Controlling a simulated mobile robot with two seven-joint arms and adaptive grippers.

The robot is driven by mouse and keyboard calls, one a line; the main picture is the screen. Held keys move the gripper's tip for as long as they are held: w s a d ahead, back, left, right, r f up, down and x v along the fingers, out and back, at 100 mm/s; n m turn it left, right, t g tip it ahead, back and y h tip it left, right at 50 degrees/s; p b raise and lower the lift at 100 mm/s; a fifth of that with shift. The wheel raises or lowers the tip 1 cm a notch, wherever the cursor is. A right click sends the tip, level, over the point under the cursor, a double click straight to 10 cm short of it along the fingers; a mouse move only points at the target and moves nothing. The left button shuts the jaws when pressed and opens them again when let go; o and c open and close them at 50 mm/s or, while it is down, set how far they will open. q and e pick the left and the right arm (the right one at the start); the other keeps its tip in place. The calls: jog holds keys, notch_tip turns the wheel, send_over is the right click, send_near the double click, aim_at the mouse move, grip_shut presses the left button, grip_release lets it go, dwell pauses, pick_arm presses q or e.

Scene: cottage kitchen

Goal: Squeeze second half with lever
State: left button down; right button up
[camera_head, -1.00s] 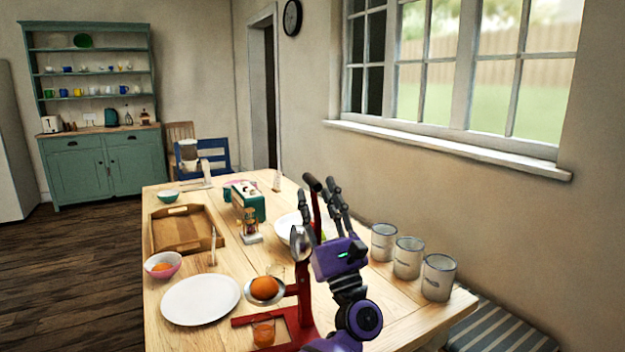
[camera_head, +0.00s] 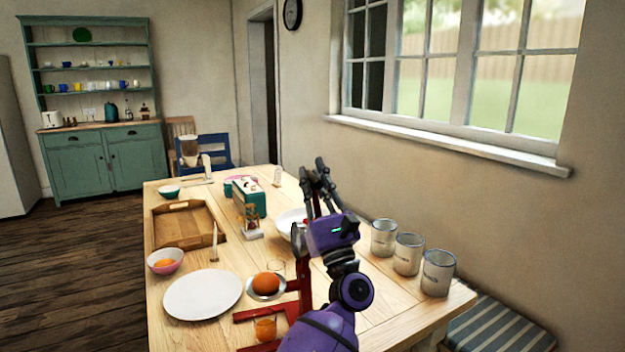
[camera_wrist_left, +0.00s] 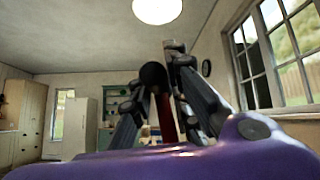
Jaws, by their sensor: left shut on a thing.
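A red lever press (camera_head: 303,272) stands at the near part of the table. An orange half (camera_head: 266,282) sits cut side down, it seems, on its metal strainer cup (camera_head: 276,294). A glass with orange liquid (camera_head: 265,328) stands below, at the red base. My left gripper (camera_head: 318,178) is shut on the press's raised lever, which it partly hides. In the left wrist view the lever's dark knob (camera_wrist_left: 153,75) and red shaft (camera_wrist_left: 166,118) show between the fingers. The metal pressing cone (camera_head: 297,237) is above the cup, apart from the orange. My right gripper is not in view.
A white plate (camera_head: 203,294) and a pink bowl (camera_head: 165,261) with orange contents lie left of the press. A wooden tray (camera_head: 187,226) is behind them. Several enamel canisters (camera_head: 408,254) line the right edge. A green-and-white box (camera_head: 249,200) stands farther back.

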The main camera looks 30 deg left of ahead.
pick_arm(q)
jog(key=s+a+f+n+g+b, duration=0.5)
jog(key=s+a+n+g+b, duration=0.75)
jog(key=n, duration=0.45)
jog(key=s+a+f+n+g+h+b, duration=0.2)
jog(key=s+f+n+b, duration=0.1)
jog(key=f, duration=0.4)
jog(key=s+a+f+n+g+h+b, duration=0.1)
jog(key=s+a+f+n+h+b, duration=0.1)
jog(key=f+n+b, duration=0.3)
jog(key=shift+s+f+g+h+b, duration=0.4)
jog(key=shift+s+f+h, duration=0.4)
jog(key=shift+f, duration=0.95)
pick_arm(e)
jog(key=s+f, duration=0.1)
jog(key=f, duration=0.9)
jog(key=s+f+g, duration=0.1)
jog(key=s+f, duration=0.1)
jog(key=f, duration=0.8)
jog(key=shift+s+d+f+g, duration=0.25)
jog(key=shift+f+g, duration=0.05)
pick_arm(q)
jog(key=shift+a, duration=0.1)
